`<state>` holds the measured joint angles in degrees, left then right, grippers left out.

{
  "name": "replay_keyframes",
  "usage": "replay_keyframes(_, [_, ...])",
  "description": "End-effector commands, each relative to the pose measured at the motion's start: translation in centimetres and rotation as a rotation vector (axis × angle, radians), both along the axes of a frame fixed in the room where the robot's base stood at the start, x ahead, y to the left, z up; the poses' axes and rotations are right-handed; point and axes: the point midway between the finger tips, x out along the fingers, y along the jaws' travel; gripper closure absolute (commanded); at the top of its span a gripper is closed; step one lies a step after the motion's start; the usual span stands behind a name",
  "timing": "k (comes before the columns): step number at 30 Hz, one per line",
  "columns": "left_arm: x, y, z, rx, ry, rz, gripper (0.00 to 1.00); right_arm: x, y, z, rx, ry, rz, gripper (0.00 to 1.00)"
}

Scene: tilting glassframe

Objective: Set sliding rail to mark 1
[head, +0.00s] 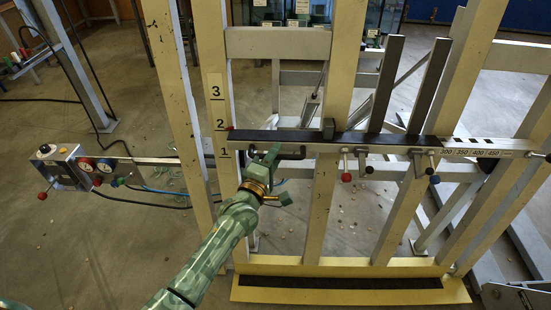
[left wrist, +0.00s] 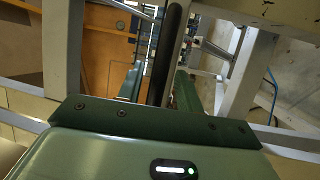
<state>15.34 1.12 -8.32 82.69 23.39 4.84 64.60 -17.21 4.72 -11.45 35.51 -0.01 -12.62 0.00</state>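The sliding rail (head: 330,147) is a horizontal grey bar with a dark top, running across the yellow frame. Its left end lies between the numbers 2 and 1 on the number plate (head: 217,103), with a small red tip beside the 2. A dark handle (head: 292,154) sits below the rail near its left end. My left gripper (head: 268,156) is at this handle. In the left wrist view a dark bar (left wrist: 174,40) runs between my two green fingers (left wrist: 156,88), which stand apart with a gap beside the left one. Contact is unclear. My right gripper is out of view.
A control box with gauges (head: 62,165) stands at the left. Upright posts (head: 180,90) flank my left arm, and a yellow base plate (head: 350,268) lies in front.

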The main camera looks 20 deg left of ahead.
Motion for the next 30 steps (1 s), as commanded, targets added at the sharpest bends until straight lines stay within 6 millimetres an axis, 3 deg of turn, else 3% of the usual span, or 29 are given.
replay_keyframes(9, [0.4,0.0,0.1,0.000,0.000,0.000,0.64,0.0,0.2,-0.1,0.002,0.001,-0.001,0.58])
replay_keyframes(13, [0.4,0.0,0.1,0.000,0.000,0.000,0.98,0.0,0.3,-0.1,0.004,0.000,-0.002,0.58])
replay_keyframes(19, [0.3,0.0,-0.3,0.001,0.002,0.000,1.00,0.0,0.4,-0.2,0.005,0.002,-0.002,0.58])
replay_keyframes(22, [0.2,-0.1,-2.1,0.001,0.007,-0.001,1.00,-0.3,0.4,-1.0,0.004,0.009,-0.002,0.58])
replay_keyframes(30, [-0.8,-0.3,-9.7,0.004,0.019,-0.002,1.00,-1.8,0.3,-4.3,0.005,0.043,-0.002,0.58])
